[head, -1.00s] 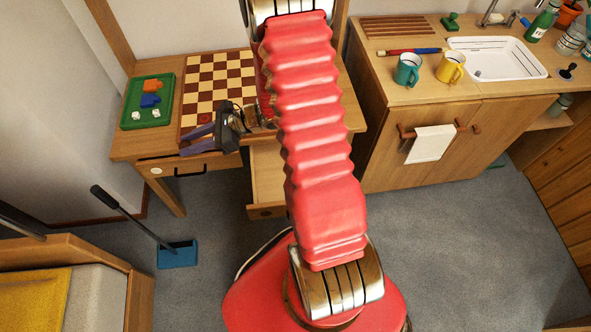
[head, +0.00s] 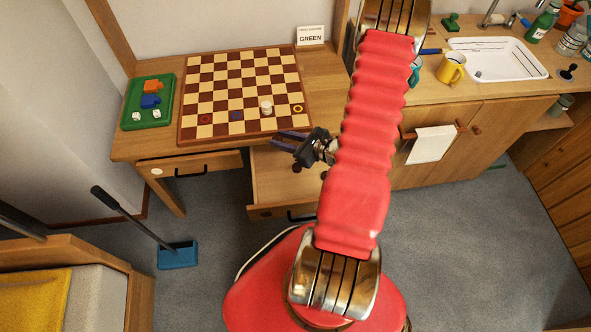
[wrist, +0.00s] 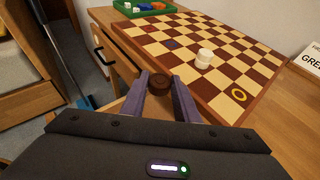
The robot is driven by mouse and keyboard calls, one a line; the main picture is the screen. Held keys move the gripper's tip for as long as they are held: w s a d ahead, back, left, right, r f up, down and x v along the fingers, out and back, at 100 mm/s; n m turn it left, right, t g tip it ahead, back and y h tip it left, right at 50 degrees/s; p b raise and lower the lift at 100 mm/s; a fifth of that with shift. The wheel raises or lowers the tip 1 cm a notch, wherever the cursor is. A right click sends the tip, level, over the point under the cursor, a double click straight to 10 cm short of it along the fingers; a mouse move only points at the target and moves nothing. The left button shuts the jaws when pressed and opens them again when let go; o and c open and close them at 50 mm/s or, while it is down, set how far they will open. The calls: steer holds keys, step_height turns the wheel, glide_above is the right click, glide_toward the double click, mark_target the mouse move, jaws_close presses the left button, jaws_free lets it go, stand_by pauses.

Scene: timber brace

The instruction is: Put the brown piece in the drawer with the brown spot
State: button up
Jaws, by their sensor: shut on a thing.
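The brown piece (wrist: 158,83) is a small dark round disc between my purple fingertips in the wrist view. My gripper (head: 277,140) is shut on it, just off the front edge of the checkered board, above the open drawer (head: 278,178). In the head view the piece cannot be made out. The open drawer's front bears a small brown spot (head: 265,213). My arm and gripper hide part of this drawer's inside. To the left, another drawer (head: 215,163) with a pale spot (head: 156,170) and a black handle looks nearly shut.
The checkered board (head: 213,70) holds a white piece stack (head: 266,106) and coloured rings. A green tray (head: 166,117) with blocks and dice stands at left. A card reading GREEN (head: 310,35) stands behind. A counter with mugs and a sink (head: 497,60) is at right.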

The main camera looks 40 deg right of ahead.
mark_target(291, 160)
steer(key=shift+s+d+f+m+h, duration=0.3)
steer(key=shift+s+d+f+h, duration=0.15)
steer(key=shift+s+d, duration=0.25)
step_height(291, 160, down, 14)
steer(key=shift+r, duration=0.1)
stand_by(0.5)
steer(key=shift+w, duration=0.1)
steer(key=w+d, duration=0.2)
steer(key=d, duration=0.1)
steer(key=shift+w+d, duration=0.2)
steer(key=shift+w, duration=0.05)
steer(key=shift+f, duration=0.55)
